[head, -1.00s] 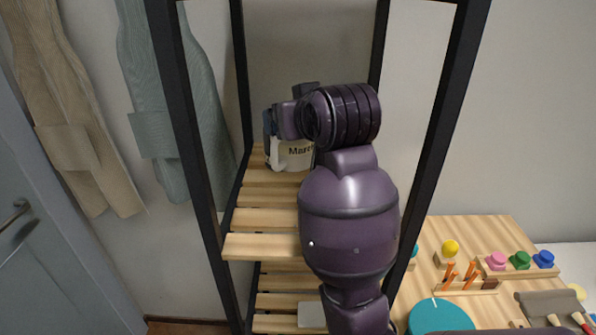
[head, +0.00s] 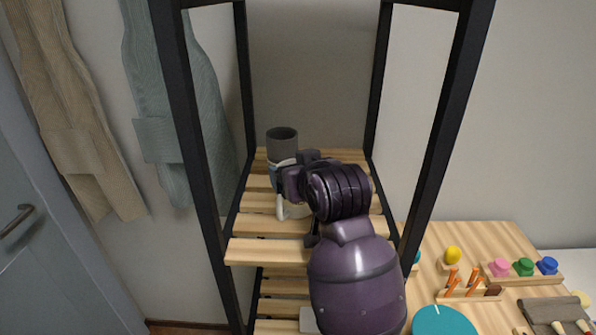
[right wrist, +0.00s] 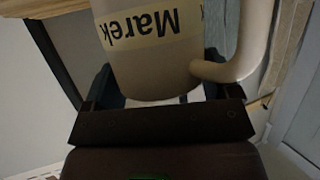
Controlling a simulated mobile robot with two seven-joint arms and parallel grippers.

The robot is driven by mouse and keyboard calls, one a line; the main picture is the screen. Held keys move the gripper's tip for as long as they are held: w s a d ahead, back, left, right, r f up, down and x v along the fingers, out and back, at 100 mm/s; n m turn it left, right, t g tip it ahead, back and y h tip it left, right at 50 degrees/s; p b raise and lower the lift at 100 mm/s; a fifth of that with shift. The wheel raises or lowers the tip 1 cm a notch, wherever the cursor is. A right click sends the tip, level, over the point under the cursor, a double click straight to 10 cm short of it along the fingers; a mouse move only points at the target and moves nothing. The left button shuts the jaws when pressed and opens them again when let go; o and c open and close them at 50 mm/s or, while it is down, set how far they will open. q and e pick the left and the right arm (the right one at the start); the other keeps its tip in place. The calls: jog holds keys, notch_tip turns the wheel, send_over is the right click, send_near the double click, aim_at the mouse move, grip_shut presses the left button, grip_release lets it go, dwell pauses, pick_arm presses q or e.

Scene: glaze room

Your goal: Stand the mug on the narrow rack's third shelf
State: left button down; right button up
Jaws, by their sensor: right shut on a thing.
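The cream mug (head: 293,211) is in my right gripper (head: 284,182), over the front left of a slatted wooden shelf (head: 268,251) of the narrow black-framed rack (head: 181,120). It looks upright, with its handle toward the left. My gripper and wrist cover much of it in the head view, and I cannot tell whether its base touches the slats. In the right wrist view, the mug (right wrist: 150,65) has a tape label reading "Marek", upside down in that picture, and sits between the fingers. My left gripper is out of view.
A grey cup (head: 283,143) stands behind the mug on the shelf. A lower shelf holds a pale object (head: 308,319). A wooden table (head: 490,240) with coloured pieces and a teal disc (head: 441,321) is at right. Aprons hang at left.

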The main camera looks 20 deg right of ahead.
jog(key=shift+f, duration=0.1)
jog(key=o, duration=1.2)
jog(key=shift+o, duration=0.2)
